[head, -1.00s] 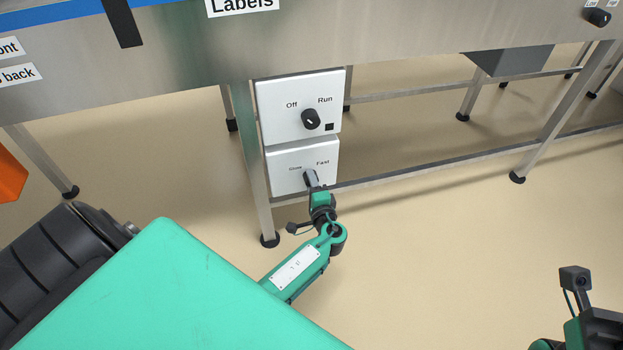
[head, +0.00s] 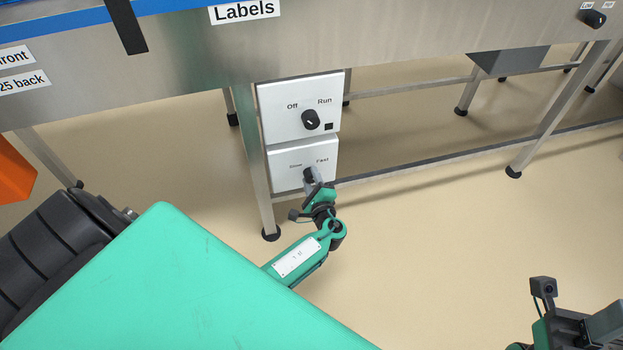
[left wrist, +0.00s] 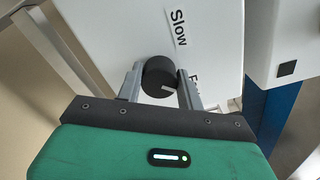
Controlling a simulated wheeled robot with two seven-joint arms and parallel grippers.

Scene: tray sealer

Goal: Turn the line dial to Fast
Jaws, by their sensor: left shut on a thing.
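The line dial (head: 309,174) is a black round knob on the lower white panel (head: 285,174), below the words Slow and Fast. My left gripper (head: 312,182) is at this dial, with its fingers on either side of it. In the left wrist view the dial (left wrist: 158,76) sits between the two grey fingertips, and the gripper is shut on it. A pale pointer line shows on the dial's face, toward the right finger. The word Slow (left wrist: 177,28) is clear there; the Fast label is mostly hidden behind that finger. My right gripper (head: 590,328) is partly in view at the lower right.
An upper white panel (head: 280,108) with an Off/Run dial (head: 311,119) is just above. A metal table leg (head: 256,165) stands left of the panels, and a low rail (head: 420,171) runs to the right. The floor in front is bare.

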